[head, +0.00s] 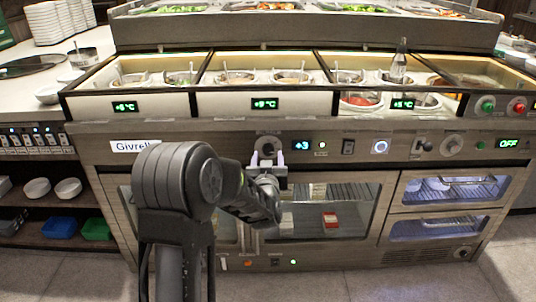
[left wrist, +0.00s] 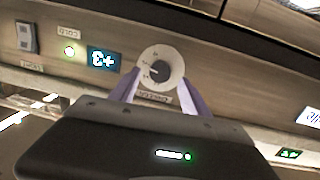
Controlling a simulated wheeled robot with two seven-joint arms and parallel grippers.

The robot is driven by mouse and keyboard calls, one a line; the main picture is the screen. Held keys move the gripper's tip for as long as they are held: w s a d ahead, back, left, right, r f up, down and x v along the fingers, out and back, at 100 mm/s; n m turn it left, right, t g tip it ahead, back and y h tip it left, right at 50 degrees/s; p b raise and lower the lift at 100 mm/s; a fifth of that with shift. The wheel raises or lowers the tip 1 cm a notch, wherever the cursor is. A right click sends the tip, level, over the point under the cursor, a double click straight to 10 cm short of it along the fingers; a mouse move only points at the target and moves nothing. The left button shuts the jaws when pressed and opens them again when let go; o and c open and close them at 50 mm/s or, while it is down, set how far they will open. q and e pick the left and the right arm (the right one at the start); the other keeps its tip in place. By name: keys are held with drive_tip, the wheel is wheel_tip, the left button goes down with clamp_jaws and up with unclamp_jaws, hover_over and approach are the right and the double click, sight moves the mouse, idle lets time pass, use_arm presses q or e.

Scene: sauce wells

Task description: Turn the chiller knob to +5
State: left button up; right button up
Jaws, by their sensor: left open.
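The chiller knob (head: 268,148) is on the front panel of the counter, left of a blue display (head: 301,146) that reads +3. In the left wrist view the knob (left wrist: 160,69) is a dark dial on a pale round plate, and the display (left wrist: 103,59) appears upside down. My left gripper (head: 268,161) is at the panel just in front of the knob. In the left wrist view its two pale purple fingers (left wrist: 160,88) stand apart, one on each side of the knob's lower part. I cannot tell whether they touch it. My right gripper is not in view.
A green light (head: 322,145), a switch (head: 348,147) and a lit round button (head: 380,147) sit right of the display. Another knob (head: 452,144) is farther right. Sauce wells (head: 235,77) with green displays are above, and a glass-fronted cabinet is below.

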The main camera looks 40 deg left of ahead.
use_arm(q)
drive_tip(key=v, duration=0.5)
drive_tip(key=shift+s+d+p, duration=0.15)
drive_tip(key=shift+p, duration=0.15)
drive_tip(key=shift+f, duration=0.15)
drive_tip(key=s+d+f+m+g+h, duration=0.1)
drive_tip(key=s+d+f+g+h, duration=0.15)
drive_tip(key=d+f, duration=0.5)
drive_tip(key=s+d+f+m+g+h, duration=0.1)
drive_tip(key=s+d+f+h, duration=0.1)
drive_tip(key=d+f+h, duration=0.5)
drive_tip(key=s+d+f+m+g, duration=0.1)
drive_tip(key=s+d+f+g, duration=0.15)
drive_tip(key=d+f, duration=0.55)
drive_tip(key=s+d+f+m+g+h, duration=0.1)
drive_tip(key=s+d+f+g, duration=0.1)
drive_tip(key=s+d+f, duration=0.4)
drive_tip(key=s+d+f+g+h, duration=0.2)
drive_tip(key=s+d+f+g, duration=0.15)
drive_tip(key=s, duration=0.45)
drive_tip(key=s+d+f+m+g+h, duration=0.1)
drive_tip(key=s+d+f+g, duration=0.1)
drive_tip(key=s+d+f, duration=0.4)
drive_tip(key=s+r+p, duration=0.3)
drive_tip(key=r+p, duration=2.1)
drive_tip(key=r, duration=0.1)
drive_tip(key=shift+a+p, duration=0.3)
drive_tip(key=shift+a, duration=0.1)
